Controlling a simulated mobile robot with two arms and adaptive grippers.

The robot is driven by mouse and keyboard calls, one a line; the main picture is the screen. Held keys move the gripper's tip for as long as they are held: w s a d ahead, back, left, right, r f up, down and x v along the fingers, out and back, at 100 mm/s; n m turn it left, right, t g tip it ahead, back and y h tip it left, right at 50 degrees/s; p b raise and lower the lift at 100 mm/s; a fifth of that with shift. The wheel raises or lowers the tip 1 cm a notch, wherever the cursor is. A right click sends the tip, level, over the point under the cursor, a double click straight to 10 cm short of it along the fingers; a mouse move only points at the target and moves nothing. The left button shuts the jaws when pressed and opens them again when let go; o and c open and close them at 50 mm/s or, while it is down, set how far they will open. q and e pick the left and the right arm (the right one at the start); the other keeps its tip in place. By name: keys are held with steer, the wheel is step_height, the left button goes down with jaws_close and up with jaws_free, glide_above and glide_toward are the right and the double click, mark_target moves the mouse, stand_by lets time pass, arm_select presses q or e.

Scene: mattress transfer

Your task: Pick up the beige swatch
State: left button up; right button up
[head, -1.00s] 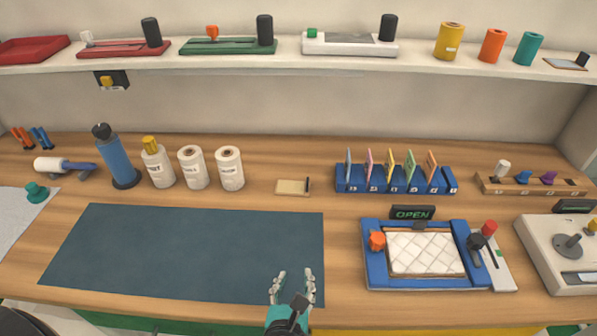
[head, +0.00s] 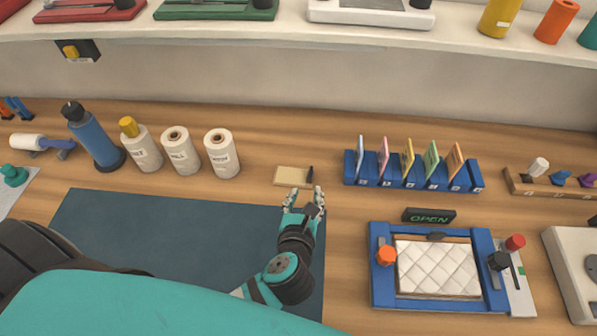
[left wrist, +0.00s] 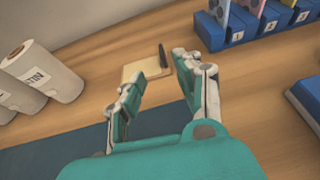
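The beige swatch (head: 291,176) is a small flat rectangle with a dark strip at its right end. It lies flat on the wooden counter, just beyond the dark mat. It also shows in the left wrist view (left wrist: 140,70), beyond the fingertips. My left gripper (head: 305,192) is open and empty, with its fingertips just on the near side of the swatch. In the left wrist view its two fingers (left wrist: 158,75) stand apart on either side of the swatch's direction. I cannot see whether they touch the counter. My right gripper is in neither view.
A blue rack (head: 410,180) of coloured cards stands right of the swatch. White rolls (head: 222,155) stand to its left. The dark mat (head: 140,235) lies in front. A blue frame (head: 383,290) with a quilted pad and an OPEN sign (head: 429,216) sits at the front right.

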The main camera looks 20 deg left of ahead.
mark_target(310, 174)
arm_select(q)
steer(key=x, duration=0.4)
steer(key=shift+w, duration=0.1)
steer(key=shift+x, duration=1.2)
steer(key=shift+w+f+p, duration=0.15)
steer(key=shift+w+p, duration=0.1)
steer(key=shift+p, duration=0.05)
steer(key=x, duration=0.3)
steer(key=shift+w+f, duration=0.15)
steer(key=shift+w, duration=0.15)
steer(key=shift+w+a+f+p, duration=0.1)
steer(key=shift+w+f+p, duration=0.2)
steer(key=shift+w, duration=0.1)
steer(key=shift+r, duration=0.1)
steer(key=c, duration=0.7)
jaws_close()
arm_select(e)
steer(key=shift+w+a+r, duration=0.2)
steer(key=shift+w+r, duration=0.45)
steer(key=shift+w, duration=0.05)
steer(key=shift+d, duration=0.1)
